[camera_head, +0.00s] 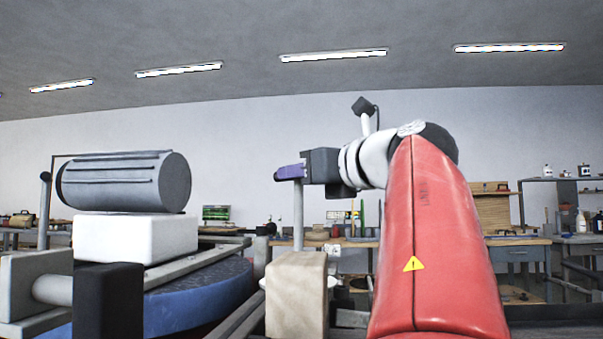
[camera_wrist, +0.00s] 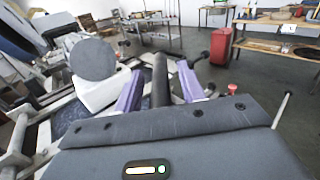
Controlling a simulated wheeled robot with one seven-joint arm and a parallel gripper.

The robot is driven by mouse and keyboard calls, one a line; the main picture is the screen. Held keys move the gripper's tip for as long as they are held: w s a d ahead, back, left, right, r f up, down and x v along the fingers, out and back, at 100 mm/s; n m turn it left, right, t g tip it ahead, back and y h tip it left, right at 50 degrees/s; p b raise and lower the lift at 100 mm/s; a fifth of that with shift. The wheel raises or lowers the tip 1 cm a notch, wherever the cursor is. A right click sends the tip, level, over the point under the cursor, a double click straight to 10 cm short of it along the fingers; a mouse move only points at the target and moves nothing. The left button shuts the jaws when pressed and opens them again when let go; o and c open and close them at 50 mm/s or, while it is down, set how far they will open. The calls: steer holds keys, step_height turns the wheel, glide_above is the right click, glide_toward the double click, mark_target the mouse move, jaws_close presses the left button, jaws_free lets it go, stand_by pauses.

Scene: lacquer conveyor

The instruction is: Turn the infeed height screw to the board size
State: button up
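My gripper (camera_head: 289,172) is at the end of my raised arm, with its purple fingers pointing left, just at the top of a thin grey upright post (camera_head: 298,215) above a beige block. In the wrist view, my gripper (camera_wrist: 160,72) has its two purple fingers spread apart. A dark rod (camera_wrist: 160,80) shows between them, with a gap visible on each side. I cannot tell whether this rod is the infeed height screw or the same part as the grey post. No board and no size mark can be made out.
A grey cylinder (camera_head: 125,182) rests on a white block (camera_head: 135,238) at left, above a blue round part (camera_head: 200,297). Conveyor rails lie around it. The wrist view shows a red bin (camera_wrist: 217,54) and a small red knob (camera_wrist: 232,88). Workbenches stand behind.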

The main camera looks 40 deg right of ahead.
steer(key=shift+s, duration=0.1)
steer(key=s, duration=0.7)
steer(key=shift+s, duration=0.3)
stand_by(0.3)
